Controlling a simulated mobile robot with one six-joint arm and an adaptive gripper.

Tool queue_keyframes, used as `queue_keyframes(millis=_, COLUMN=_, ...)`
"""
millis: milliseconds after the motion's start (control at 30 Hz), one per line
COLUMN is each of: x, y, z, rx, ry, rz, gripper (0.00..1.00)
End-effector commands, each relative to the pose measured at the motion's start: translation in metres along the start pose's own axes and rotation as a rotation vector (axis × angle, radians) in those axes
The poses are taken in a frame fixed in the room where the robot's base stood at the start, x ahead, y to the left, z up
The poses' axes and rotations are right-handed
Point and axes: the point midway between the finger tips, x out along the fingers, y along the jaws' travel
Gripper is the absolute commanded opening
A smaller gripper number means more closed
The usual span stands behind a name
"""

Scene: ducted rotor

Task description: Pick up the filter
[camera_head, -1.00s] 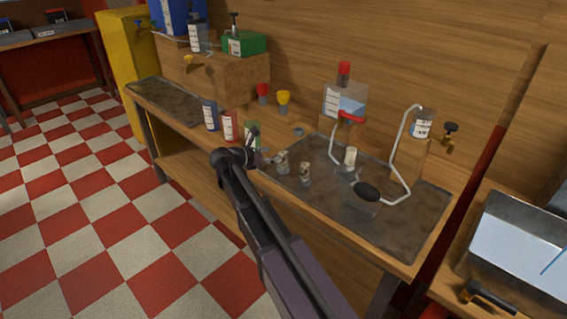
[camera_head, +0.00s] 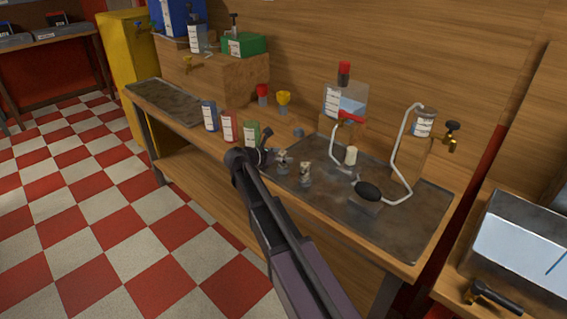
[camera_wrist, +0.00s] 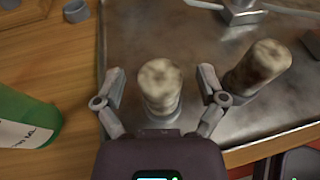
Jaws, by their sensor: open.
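Two mottled brown-and-cream cylinders with grey bases, which look like filters, stand upright on the dark metal tray (camera_head: 400,225). In the wrist view, the nearer filter (camera_wrist: 160,85) is between the spread fingers of my gripper (camera_wrist: 161,92). The fingers sit on either side of it, and I see no grip. The other mottled cylinder (camera_wrist: 258,68) stands just right of the right finger. In the head view, my gripper (camera_head: 265,154) is beside the left cylinder (camera_head: 281,162), with the other (camera_head: 305,174) to its right. A plain whitish cylinder (camera_head: 351,156) stands farther back.
Blue (camera_head: 209,115), red (camera_head: 229,126) and green (camera_head: 251,133) labelled containers stand left of the tray; the green one (camera_wrist: 22,118) is close to my gripper. The front right is clear.

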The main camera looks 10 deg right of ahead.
Motion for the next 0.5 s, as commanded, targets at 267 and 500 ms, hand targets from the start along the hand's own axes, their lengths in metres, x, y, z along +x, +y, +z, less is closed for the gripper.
queue_keyframes(millis=267, x=0.0001, y=-0.0001, z=0.0003, rx=0.0, ry=0.0, rz=0.0, gripper=0.9)
queue_keyframes(millis=500, x=0.0001, y=-0.0001, z=0.0002, rx=0.0, ry=0.0, rz=0.0, gripper=0.9)
